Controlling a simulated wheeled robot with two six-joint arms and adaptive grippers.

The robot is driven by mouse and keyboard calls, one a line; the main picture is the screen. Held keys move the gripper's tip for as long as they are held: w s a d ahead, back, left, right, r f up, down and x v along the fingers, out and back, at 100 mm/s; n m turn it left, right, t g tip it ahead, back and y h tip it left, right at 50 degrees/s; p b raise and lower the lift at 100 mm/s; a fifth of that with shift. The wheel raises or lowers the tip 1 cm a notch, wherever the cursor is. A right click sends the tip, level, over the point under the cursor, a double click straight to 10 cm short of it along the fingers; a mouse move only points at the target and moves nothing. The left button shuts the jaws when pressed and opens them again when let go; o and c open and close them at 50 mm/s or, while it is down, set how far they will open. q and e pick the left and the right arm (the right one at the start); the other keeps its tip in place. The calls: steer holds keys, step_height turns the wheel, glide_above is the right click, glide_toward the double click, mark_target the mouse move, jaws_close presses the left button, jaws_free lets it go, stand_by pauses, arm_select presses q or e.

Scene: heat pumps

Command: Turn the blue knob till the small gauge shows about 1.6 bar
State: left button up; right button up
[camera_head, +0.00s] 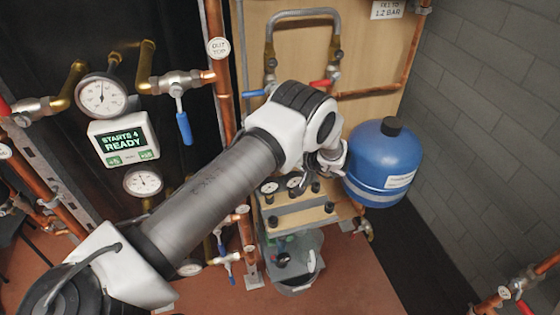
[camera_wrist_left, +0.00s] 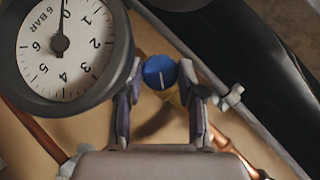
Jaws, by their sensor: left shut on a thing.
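In the left wrist view, the blue knob (camera_wrist_left: 160,72) is round with a white mark pointing roughly up. It sits between the fingertips of my left gripper (camera_wrist_left: 161,82), which is shut on it. A round white gauge (camera_wrist_left: 70,50) with a dark rim fills the upper left of that view. Its scale is in bar, and its black needle points up, at about 0. In the head view, my left gripper (camera_head: 325,163) is at the wooden panel, left of the blue tank; the knob is hidden there. My right gripper is in neither view.
The blue tank (camera_head: 383,163) is close to the right of my left gripper. Small gauges (camera_head: 293,183) sit just below it. A sign (camera_head: 388,9) reading 1.2 bar hangs at the top. Copper pipes and valves (camera_head: 180,82) are at the left.

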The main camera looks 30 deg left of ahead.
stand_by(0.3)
arm_select(q)
steer(key=o, duration=1.1)
steer(key=shift+w+a, duration=0.1)
steer(key=shift+o, duration=0.2)
steer(key=v, duration=1.2)
